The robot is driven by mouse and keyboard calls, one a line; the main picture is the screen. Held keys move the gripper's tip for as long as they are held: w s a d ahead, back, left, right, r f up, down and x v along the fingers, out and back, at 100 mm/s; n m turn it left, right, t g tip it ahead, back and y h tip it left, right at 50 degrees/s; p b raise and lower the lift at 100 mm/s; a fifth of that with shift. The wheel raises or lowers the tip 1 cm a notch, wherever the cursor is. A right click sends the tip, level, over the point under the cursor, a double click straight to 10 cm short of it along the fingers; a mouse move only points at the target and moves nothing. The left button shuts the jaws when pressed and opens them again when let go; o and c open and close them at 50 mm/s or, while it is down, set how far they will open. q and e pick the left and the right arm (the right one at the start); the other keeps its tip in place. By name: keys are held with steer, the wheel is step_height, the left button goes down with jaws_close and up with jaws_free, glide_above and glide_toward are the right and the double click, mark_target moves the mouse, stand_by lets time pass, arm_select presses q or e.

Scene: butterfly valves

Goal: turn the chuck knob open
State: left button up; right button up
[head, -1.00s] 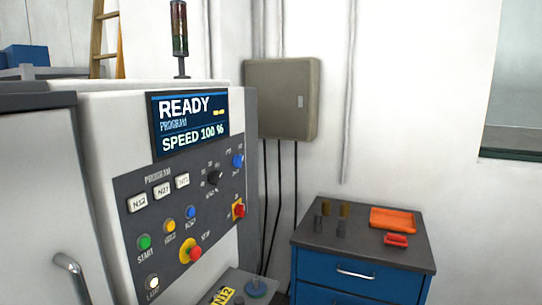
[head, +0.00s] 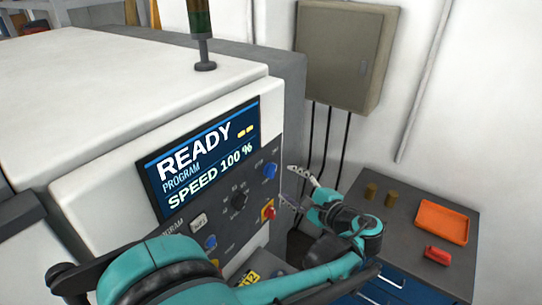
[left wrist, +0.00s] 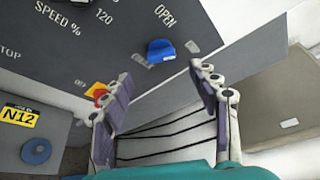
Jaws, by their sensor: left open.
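The chuck knob is a blue knob (head: 269,171) at the upper right of the dark control panel, right of the display. In the left wrist view the blue knob (left wrist: 160,50) lies ahead of the fingertips, just below the word OPEN. My left gripper (head: 292,187) is just right of the panel edge in the head view, its two fingers spread and apart from the knob. In the left wrist view the open fingers (left wrist: 160,82) have nothing between them. My right gripper is not in view.
A black speed dial (head: 239,199) and a red-and-yellow switch (head: 268,212) sit close to the knob. A grey wall box (head: 345,50) with hanging cables is behind. A cabinet to the right bears an orange tray (head: 443,222) and a red item (head: 437,256).

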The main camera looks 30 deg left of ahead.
mark_target(274, 173)
arm_select(q)
steer(key=x, duration=0.7)
steer(key=shift+w+a, duration=0.15)
steer(key=shift+w, duration=0.1)
steer(key=c, duration=1.2)
